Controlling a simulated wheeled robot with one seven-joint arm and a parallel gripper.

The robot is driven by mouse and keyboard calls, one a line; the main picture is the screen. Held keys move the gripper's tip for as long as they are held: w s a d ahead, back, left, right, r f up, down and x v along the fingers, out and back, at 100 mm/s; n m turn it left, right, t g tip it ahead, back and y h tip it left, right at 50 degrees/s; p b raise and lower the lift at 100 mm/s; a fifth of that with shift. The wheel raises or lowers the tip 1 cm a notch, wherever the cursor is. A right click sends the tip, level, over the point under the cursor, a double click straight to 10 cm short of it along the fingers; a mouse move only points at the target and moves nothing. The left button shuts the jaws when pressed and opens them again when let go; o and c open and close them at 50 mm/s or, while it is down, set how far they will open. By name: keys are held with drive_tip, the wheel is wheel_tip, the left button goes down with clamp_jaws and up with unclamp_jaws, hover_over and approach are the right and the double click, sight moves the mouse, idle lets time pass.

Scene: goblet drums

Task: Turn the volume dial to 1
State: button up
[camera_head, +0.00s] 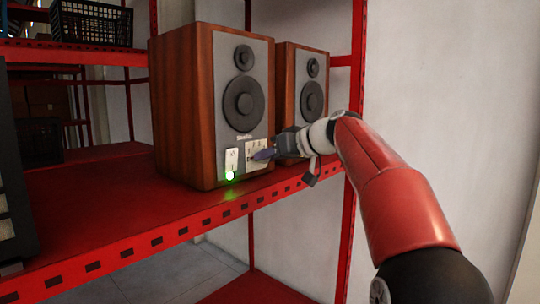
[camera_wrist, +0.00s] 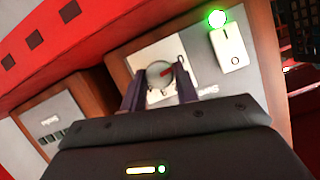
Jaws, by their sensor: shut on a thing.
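The wooden speaker (camera_head: 182,110) with a grey front stands upright on the red shelf, turned toward the right. My gripper (camera_head: 264,154) reaches in from the right to the low part of its front and hides the dial in the head view. In the wrist view the volume dial (camera_wrist: 158,75), round and silver with a red mark, sits on a pale plate (camera_wrist: 181,82). My gripper (camera_wrist: 160,70) has one finger on each side of the dial and is shut on it. The red mark points to the right in that view. The numbers are not readable.
A white switch plate (camera_head: 231,159) with a lit green light (camera_head: 230,176) is left of my gripper. A second speaker (camera_head: 302,95) stands close behind, to the right. The shelf's front edge (camera_head: 150,244) and a red post (camera_head: 352,120) are near my arm.

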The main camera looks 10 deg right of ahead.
drive_tip(key=shift+w+d+m+g+y+p, duration=0.15)
drive_tip(key=shift+m+g+y+p, duration=0.25)
drive_tip(key=shift+m+y+p, duration=0.6)
drive_tip(key=shift+m+g+y+p, duration=0.3)
drive_tip(key=shift+m+y, duration=0.2)
drive_tip(key=shift+m, duration=1)
drive_tip(key=shift+d+f, duration=0.1)
drive_tip(key=o, duration=1)
drive_tip(key=v, duration=0.7)
drive_tip(key=shift+s+d, duration=0.25)
drive_tip(key=shift+d, duration=0.05)
